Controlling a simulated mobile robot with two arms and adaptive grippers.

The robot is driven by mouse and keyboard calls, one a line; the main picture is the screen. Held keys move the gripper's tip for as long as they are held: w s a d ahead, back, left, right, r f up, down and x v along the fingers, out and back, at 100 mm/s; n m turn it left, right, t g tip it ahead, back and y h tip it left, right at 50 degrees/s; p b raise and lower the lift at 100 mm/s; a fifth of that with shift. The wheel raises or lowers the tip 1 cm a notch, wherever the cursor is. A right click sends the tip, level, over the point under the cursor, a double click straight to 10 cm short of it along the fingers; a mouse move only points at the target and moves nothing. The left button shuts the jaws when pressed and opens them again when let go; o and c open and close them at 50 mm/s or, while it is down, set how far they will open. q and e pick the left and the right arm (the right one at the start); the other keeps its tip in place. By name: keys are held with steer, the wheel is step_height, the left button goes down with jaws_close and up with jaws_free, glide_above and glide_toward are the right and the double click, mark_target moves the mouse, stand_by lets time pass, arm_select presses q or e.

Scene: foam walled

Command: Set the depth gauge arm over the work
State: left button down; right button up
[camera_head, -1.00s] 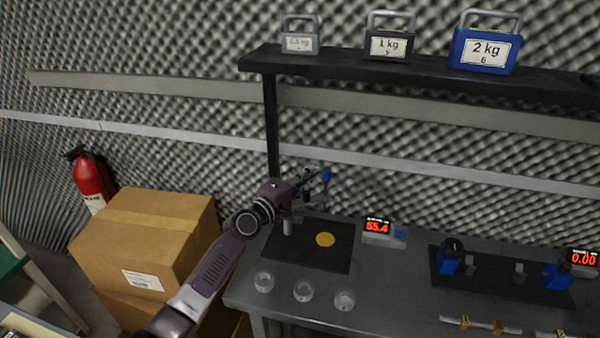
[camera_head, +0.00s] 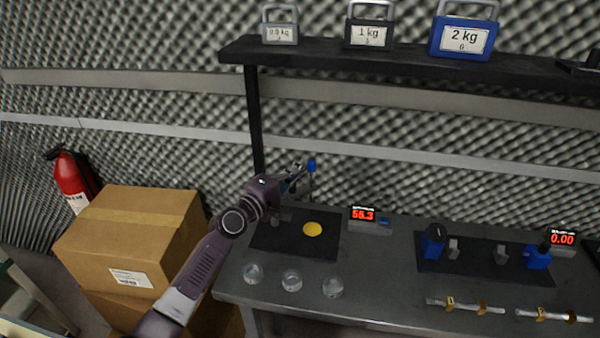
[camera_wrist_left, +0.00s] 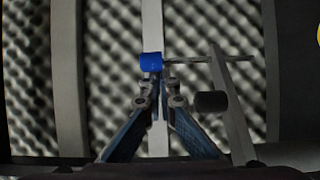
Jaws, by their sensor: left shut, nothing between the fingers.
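The gauge arm shows in the left wrist view as a thin grey rod (camera_wrist_left: 195,59) with a blue knob (camera_wrist_left: 151,65) at its end, joined to a grey post (camera_wrist_left: 232,105). The knob (camera_head: 311,165) also shows in the head view, above the back of a dark mat. The work, a yellow disc (camera_head: 313,229), lies flat on that mat. My left gripper (camera_head: 299,168) is shut and empty right by the knob; its fingertips (camera_wrist_left: 158,82) overlap the knob's lower edge in the wrist view, and I cannot tell if they touch. My right gripper is not in view.
A display (camera_head: 363,214) reads about 58.3 beside the dark mat (camera_head: 275,240). Several clear cups (camera_head: 291,280) stand at the bench's front edge. A dark shelf (camera_head: 400,63) with weights hangs above. Cardboard boxes (camera_head: 135,235) stand left of the bench.

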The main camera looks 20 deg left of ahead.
mark_target(312, 171)
arm_select(q)
steer(key=shift+s+d+f+m+g+h+b, duration=0.15)
steer(key=shift+s+m+g+h+b, duration=0.2)
steer(key=shift+b, duration=0.5)
steer(key=shift+d+f+m+g+h+b, duration=0.1)
steer(key=shift+m+h+b, duration=0.2)
steer(key=shift+h+b, duration=0.45)
steer(key=shift+s+d+f+m+g+h+b, duration=0.15)
steer(key=shift+s+m+g+h+b, duration=0.15)
steer(key=shift+b, duration=0.65)
steer(key=shift+s+d+r+b, duration=0.25)
steer(key=shift+b, duration=0.05)
steer(key=shift+s+d+r, duration=0.15)
steer(key=shift+s+d, duration=0.1)
steer(key=shift+s, duration=0.2)
steer(key=shift+s+d+p, duration=0.15)
steer(key=shift+s+p, duration=0.3)
steer(key=shift+s, duration=0.2)
